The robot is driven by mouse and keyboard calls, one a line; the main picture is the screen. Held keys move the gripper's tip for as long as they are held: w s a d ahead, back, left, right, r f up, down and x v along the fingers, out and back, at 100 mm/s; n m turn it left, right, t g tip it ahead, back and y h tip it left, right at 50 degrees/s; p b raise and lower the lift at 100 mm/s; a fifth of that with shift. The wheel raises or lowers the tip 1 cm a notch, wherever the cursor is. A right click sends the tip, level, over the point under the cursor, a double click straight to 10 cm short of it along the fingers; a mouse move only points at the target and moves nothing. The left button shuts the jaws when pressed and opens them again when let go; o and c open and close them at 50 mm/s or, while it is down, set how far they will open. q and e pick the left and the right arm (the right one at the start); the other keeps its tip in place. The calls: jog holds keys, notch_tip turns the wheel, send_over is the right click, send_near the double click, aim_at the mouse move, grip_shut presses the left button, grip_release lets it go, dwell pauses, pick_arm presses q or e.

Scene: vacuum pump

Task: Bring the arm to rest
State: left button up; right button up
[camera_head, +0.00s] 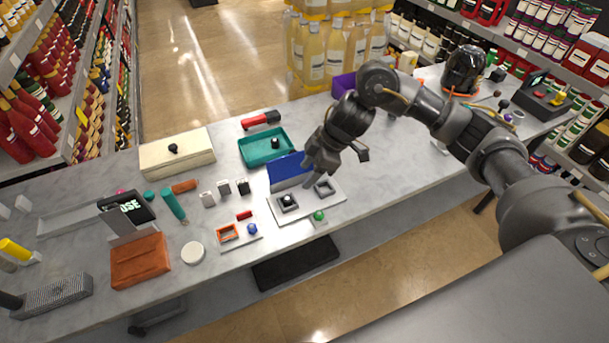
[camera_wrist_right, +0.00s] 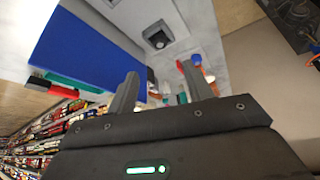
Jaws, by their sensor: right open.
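My right gripper (camera_head: 338,166) hangs over the counter, above the blue block (camera_head: 289,170) and the white plate (camera_head: 322,208). Its arm comes in from the right. In the right wrist view, its two fingers (camera_wrist_right: 160,88) are apart with nothing between them. The white plate carries two dark square fixtures; the left one (camera_head: 288,203) has a pale round knob in it, and the right one (camera_head: 324,188) looks empty. The blue block also shows large in the right wrist view (camera_wrist_right: 82,52), beside a fixture (camera_wrist_right: 157,38). My left gripper is not in view.
A teal tray (camera_head: 266,147), a cream box (camera_head: 177,152), a brown pouch (camera_head: 140,261) and small parts occupy the counter's left and middle. Tall yellow bottles (camera_head: 313,55) stand behind. A dark dome (camera_head: 463,69) stands at the back right. The counter (camera_head: 420,165) beneath my forearm is mostly clear.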

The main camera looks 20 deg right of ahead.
dwell(0.6)
jog(key=s+a+f+m+t+y, duration=0.1)
jog(key=s+a+f+t+y, duration=0.15)
jog(key=a, duration=0.45)
jog(key=s+a+f+m+t+y, duration=0.1)
jog(key=s+a+t, duration=0.1)
jog(key=a+t, duration=0.3)
jog(key=s+d+f+m+g+h, duration=0.35)
jog(key=s+d+f+m, duration=0.2)
jog(key=s+d, duration=0.5)
jog(key=s+d+f+m+g+h, duration=0.2)
jog(key=s+d+f+m+h, duration=0.4)
jog(key=s, duration=0.7)
notch_tip(320, 180, down, 28)
jog(key=s+n+g+y+b, duration=0.1)
jog(key=b, duration=0.1)
jog(key=s+d+f+g+b, duration=0.1)
jog(key=s+d+f+b, duration=0.1)
jog(key=s+f, duration=1.4)
jog(key=shift+s+d+f+g, duration=0.3)
jog(key=shift+d+f, duration=0.2)
jog(key=shift+d, duration=0.1)
